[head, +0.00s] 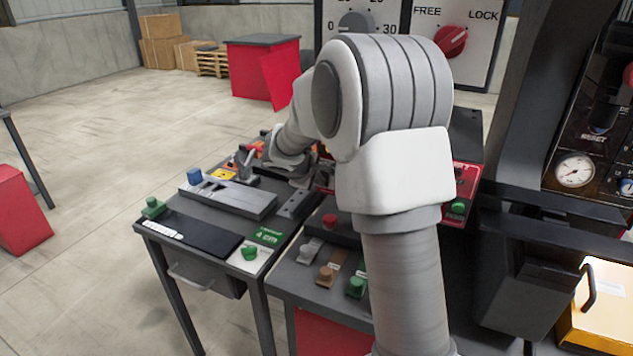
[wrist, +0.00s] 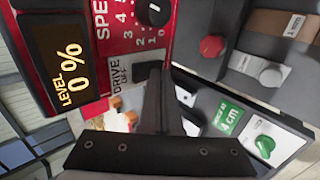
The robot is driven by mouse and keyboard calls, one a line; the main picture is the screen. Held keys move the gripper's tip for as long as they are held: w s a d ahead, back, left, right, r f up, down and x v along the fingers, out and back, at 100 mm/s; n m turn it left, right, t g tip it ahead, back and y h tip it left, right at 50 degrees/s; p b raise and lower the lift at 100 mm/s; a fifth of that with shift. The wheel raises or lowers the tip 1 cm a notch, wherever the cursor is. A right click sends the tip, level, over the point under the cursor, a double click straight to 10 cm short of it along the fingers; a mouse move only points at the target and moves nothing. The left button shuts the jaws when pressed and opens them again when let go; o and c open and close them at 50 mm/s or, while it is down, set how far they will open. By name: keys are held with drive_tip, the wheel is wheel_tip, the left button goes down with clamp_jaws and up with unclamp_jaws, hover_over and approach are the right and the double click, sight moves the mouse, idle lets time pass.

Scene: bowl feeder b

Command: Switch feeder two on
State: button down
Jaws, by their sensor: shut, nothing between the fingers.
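In the wrist view a red feeder panel (wrist: 185,22) carries a white plate marked DRIVE OFF (wrist: 122,74). A black dial (wrist: 155,12) with a SPEED scale is above, and an amber display (wrist: 65,65) reads LEVEL 0 %. No feeder number is readable. In the head view my arm hides most of the red panel (head: 466,180) and the gripper's tip.
A red knob (wrist: 212,46) and a grey knob (wrist: 271,77) stand right of the switch in the wrist view. Open floor (head: 80,110) lies to the left.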

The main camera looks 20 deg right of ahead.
drive_tip(key=shift+f, duration=0.1)
drive_tip(key=b, duration=0.3)
drive_tip(key=shift+w+f+b, duration=0.1)
drive_tip(key=shift+f+b, duration=0.2)
drive_tip(key=shift+b, duration=0.05)
drive_tip(key=shift+d+r+p, duration=0.1)
drive_tip(key=shift+r+p, duration=0.3)
drive_tip(key=shift+p, duration=0.1)
drive_tip(key=shift+r, duration=0.1)
drive_tip(key=shift+w+d+r+p, duration=0.1)
drive_tip(key=shift+r+p, duration=0.4)
drive_tip(key=shift+r, duration=0.3)
